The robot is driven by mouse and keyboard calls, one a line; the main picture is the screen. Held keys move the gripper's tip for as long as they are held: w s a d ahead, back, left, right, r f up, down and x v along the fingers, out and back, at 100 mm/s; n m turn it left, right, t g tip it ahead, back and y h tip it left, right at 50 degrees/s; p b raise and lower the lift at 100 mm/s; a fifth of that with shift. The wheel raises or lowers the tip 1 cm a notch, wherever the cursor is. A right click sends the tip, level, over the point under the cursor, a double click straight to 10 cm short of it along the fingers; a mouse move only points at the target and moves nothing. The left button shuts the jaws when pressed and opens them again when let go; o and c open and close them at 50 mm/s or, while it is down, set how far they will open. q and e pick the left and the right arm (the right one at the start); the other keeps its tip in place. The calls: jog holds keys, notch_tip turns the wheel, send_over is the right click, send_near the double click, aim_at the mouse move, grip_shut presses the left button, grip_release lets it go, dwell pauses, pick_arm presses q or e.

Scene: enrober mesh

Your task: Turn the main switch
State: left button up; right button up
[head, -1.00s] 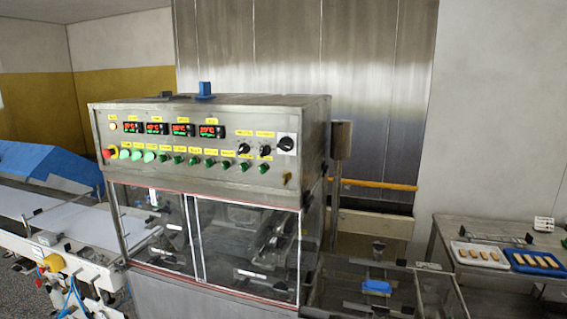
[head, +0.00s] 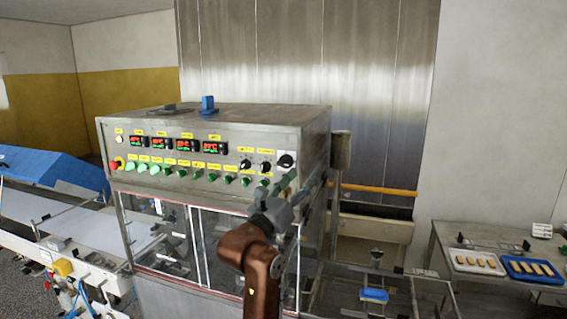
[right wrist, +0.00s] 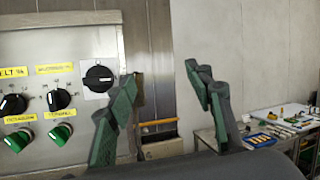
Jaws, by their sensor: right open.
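The main switch, a black rotary knob on a pale square plate (head: 286,161), sits at the right end of the machine's control panel. In the right wrist view the switch (right wrist: 98,78) is left of both fingers, its black handle lying roughly horizontal. My right gripper (head: 289,184) is just below the switch in the head view, in front of the panel's right edge. In the right wrist view the right gripper (right wrist: 160,78) is open, with nothing between its green-padded fingers. The switch looks untouched. My left gripper is not in view.
Two smaller black knobs (right wrist: 60,99) and several green buttons (right wrist: 60,134) are left of the switch. A red button (head: 115,164) is at the panel's far left. A table (head: 445,240) with trays stands at the right. A steel wall is behind the machine.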

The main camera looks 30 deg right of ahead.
aim_at(283, 164)
jog(key=w+a+r+n+t+y, duration=0.1)
jog(key=w+a+t+y, duration=0.2)
jog(key=w+a+y, duration=0.25)
jog(key=shift+y, duration=0.35)
jog(key=p+x, duration=0.1)
jog(key=x, duration=0.4)
jog(key=shift+d, duration=0.45)
jog(key=shift+w+d+f+p, duration=0.15)
jog(key=shift+w+d+p, duration=0.25)
jog(key=shift+w, duration=0.1)
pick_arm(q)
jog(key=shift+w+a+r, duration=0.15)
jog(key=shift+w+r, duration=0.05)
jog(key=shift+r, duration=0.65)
pick_arm(e)
jog(key=shift+c, duration=0.7)
jog(key=c, duration=1)
